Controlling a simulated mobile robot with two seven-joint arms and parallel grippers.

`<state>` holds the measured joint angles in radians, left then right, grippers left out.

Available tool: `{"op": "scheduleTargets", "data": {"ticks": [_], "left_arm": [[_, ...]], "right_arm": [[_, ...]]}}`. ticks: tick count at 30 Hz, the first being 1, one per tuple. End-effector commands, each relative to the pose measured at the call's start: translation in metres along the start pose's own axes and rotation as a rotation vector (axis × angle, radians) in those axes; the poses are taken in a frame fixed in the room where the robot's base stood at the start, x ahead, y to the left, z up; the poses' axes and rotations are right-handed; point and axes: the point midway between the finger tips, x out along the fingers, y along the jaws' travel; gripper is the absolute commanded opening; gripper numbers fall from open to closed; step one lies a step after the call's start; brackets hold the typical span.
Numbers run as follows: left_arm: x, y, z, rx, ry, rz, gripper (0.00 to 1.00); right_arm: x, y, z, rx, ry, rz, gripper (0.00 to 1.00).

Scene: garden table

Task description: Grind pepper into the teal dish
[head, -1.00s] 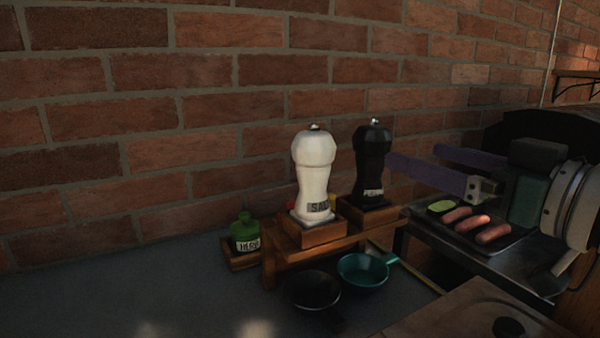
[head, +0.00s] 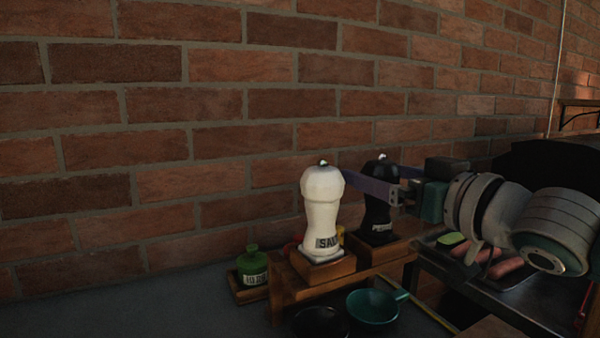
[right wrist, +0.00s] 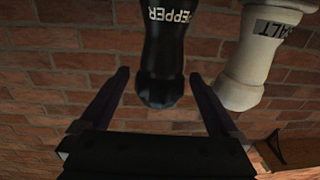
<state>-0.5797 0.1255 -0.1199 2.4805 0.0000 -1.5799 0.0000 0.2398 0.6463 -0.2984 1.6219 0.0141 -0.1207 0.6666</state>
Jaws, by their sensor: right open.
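The black pepper mill (head: 378,215) stands upright on a wooden stand (head: 345,265), right of the white salt mill (head: 322,215). My right gripper (head: 370,180) comes in from the right at the height of the pepper mill's upper part. Its near finger crosses in front of the mill. In the right wrist view, the pepper mill (right wrist: 165,60) appears upside down between the two spread fingers of the right gripper (right wrist: 165,85), with gaps on both sides. The teal dish (head: 372,308) sits on the counter in front of the stand. My left gripper is not in view.
A black dish (head: 320,322) lies left of the teal dish. A green herb bottle (head: 252,266) sits in a wooden holder at left. A grill tray with sausages (head: 507,267) is at right, under my arm. A brick wall (head: 150,140) closes the back.

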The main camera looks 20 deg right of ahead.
Motion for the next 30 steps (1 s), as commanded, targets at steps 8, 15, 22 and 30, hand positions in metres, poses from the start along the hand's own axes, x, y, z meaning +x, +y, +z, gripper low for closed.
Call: {"op": "scheduleTargets", "data": {"ticks": [8, 15, 22, 30], "left_arm": [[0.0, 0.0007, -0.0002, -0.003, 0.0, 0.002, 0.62], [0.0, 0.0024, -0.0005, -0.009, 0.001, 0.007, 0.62], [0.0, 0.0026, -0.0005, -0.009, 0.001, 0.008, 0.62], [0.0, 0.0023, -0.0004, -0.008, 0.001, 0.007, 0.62]], "right_arm": [[0.0, 0.0001, 0.0001, 0.0, 0.0, 0.0, 0.89], [-0.0001, 0.0002, 0.0001, 0.0, 0.0, 0.001, 0.62], [-0.0001, 0.0003, 0.0001, -0.001, 0.0, 0.001, 0.36], [-0.0001, 0.0002, 0.0001, -0.001, 0.0, 0.001, 0.11]]}}
